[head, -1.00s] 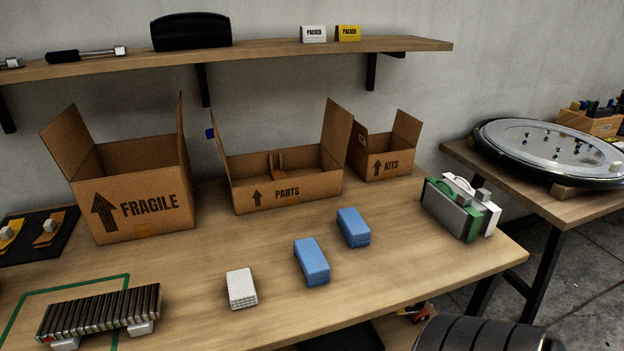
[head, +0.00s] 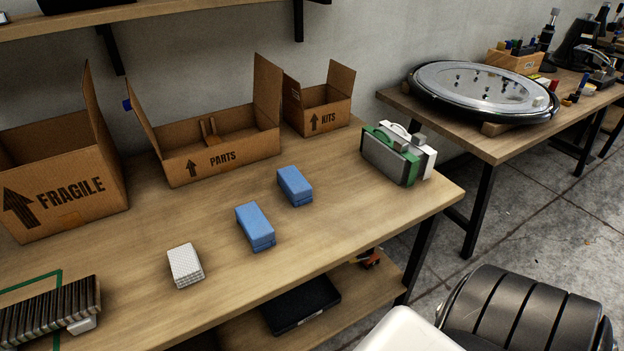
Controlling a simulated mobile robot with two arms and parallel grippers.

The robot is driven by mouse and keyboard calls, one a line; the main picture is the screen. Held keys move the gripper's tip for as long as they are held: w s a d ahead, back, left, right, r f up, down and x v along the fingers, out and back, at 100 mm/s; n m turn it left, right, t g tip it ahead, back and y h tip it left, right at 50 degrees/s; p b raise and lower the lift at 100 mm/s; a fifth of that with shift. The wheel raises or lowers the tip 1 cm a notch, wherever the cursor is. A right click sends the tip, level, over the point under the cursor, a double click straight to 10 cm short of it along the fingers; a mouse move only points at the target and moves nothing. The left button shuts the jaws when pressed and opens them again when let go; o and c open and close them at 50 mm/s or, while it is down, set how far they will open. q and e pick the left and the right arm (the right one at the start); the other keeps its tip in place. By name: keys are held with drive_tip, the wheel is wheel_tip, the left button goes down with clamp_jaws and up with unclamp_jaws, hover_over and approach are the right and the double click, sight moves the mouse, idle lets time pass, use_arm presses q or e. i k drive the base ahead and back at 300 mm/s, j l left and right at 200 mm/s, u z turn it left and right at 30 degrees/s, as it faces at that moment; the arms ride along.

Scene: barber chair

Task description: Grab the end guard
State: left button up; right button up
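I cannot tell for certain which thing is the end guard. A grey, green and white assembly of upright plates (head: 397,153) stands near the right end of the workbench (head: 330,215). A dark slatted part (head: 45,308) with pale end pieces lies at the bench's lower left. Neither of my grippers is in view.
Open boxes marked FRAGILE (head: 65,190), PARTS (head: 222,160) and KITS (head: 325,118) line the back. Blue blocks (head: 255,227) (head: 294,186) and a white stack (head: 186,266) sit mid-bench. A black ribbed cushion (head: 525,315) stands at lower right. A second table holds a round mirror-like disc (head: 483,90).

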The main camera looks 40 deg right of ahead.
sight(260, 235)
drive_tip(key=i+l+z, duration=0.1)
drive_tip(key=z, duration=0.85)
